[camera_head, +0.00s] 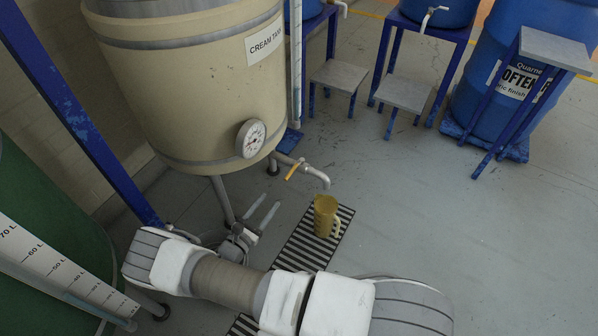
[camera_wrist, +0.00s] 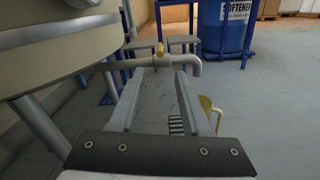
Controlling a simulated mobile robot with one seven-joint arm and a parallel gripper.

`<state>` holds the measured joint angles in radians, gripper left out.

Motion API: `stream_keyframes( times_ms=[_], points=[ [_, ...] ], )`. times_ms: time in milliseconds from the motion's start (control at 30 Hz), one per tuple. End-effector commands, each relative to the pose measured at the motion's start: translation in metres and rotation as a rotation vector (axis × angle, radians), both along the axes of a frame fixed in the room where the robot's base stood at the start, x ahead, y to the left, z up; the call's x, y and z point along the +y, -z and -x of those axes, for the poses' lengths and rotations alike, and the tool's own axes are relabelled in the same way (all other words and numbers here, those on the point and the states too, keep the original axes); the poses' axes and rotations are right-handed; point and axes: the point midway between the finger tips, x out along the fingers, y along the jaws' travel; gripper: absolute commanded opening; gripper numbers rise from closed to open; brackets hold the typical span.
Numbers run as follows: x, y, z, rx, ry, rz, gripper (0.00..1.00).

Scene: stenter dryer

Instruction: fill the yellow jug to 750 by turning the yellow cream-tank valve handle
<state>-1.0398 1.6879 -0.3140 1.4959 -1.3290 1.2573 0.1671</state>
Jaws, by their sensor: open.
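The yellow jug (camera_head: 325,215) stands upright on a striped grate on the floor, below the spout of the cream tank (camera_head: 190,80). In the wrist view only part of the jug (camera_wrist: 208,112) shows, right of my fingers. The yellow valve handle (camera_head: 292,171) sits on the tank's outlet pipe, left of the spout. It also shows in the wrist view (camera_wrist: 160,50), beyond and between my fingertips. My gripper (camera_head: 266,213) is open and empty, left of the jug and short of the handle, apart from both. The liquid level in the jug cannot be read.
The striped grate (camera_head: 308,240) lies on the grey floor. A round gauge (camera_head: 250,139) sits on the tank's lower side. A green tank with a litre scale (camera_head: 60,262) stands at the left. Floor to the right is clear.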

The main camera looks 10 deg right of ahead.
Motion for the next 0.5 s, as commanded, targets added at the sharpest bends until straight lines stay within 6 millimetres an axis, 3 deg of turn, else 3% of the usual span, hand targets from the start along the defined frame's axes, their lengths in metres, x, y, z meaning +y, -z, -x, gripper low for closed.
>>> stream_keyframes(
  times_ms=[500],
  points=[
    [-0.0057,0.0000,-0.0055,0.000,0.003,0.000,0.48]
  ],
)
